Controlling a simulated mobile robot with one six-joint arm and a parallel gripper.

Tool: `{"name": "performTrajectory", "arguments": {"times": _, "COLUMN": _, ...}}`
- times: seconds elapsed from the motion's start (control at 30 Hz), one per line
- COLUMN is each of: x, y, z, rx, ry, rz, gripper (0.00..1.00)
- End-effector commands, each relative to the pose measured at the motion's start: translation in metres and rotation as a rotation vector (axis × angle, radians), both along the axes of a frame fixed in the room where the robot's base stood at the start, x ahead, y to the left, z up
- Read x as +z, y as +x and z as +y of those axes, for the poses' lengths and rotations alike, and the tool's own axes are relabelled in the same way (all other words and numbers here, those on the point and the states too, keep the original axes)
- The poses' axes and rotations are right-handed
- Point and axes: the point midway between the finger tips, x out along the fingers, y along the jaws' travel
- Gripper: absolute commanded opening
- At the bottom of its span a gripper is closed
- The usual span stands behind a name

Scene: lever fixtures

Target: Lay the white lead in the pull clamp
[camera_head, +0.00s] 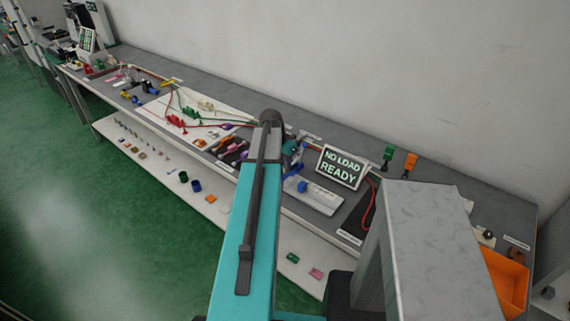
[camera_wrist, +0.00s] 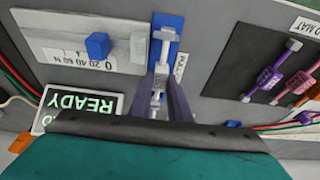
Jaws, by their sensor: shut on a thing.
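In the wrist view, my gripper (camera_wrist: 161,84) has its two purple-grey fingers close together around a small pale grey-white piece, which looks like an end of the white lead (camera_wrist: 158,82). The rest of that lead is hard to make out. Just beyond the fingertips is the pull clamp (camera_wrist: 174,46), a blue plate with a grey T-shaped part on it. A partly covered label beginning "PULL" is beside it. The held piece lies in line with the clamp; I cannot tell whether they touch. In the head view my arm hides much of this spot.
A force gauge with a blue block (camera_wrist: 97,45) lies left of the clamp. A sign (camera_head: 343,168) reads "NO LOAD READY". A dark mat (camera_wrist: 262,70) with purple and pink leads lies to the right. An orange bin (camera_head: 505,277) stands at the bench's near end.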

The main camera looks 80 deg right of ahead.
Motion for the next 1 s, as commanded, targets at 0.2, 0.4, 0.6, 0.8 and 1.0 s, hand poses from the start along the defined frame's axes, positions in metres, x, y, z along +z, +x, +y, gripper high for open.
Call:
{"name": "performTrajectory", "arguments": {"times": 0.2, "x": -0.001, "y": 0.000, "z": 0.000, "rx": 0.000, "ry": 0.000, "rz": 0.000, "gripper": 0.00}}
{"name": "performTrajectory", "arguments": {"times": 0.4, "x": -0.001, "y": 0.000, "z": 0.000, "rx": 0.000, "ry": 0.000, "rz": 0.000, "gripper": 0.00}}
{"name": "performTrajectory", "arguments": {"times": 0.6, "x": -0.004, "y": 0.000, "z": 0.000, "rx": 0.000, "ry": 0.000, "rz": 0.000, "gripper": 0.00}}
{"name": "performTrajectory", "arguments": {"times": 0.8, "x": -0.008, "y": 0.000, "z": 0.000, "rx": 0.000, "ry": 0.000, "rz": 0.000, "gripper": 0.00}}
{"name": "performTrajectory", "arguments": {"times": 1.0, "x": -0.012, "y": 0.000, "z": 0.000, "rx": 0.000, "ry": 0.000, "rz": 0.000, "gripper": 0.00}}
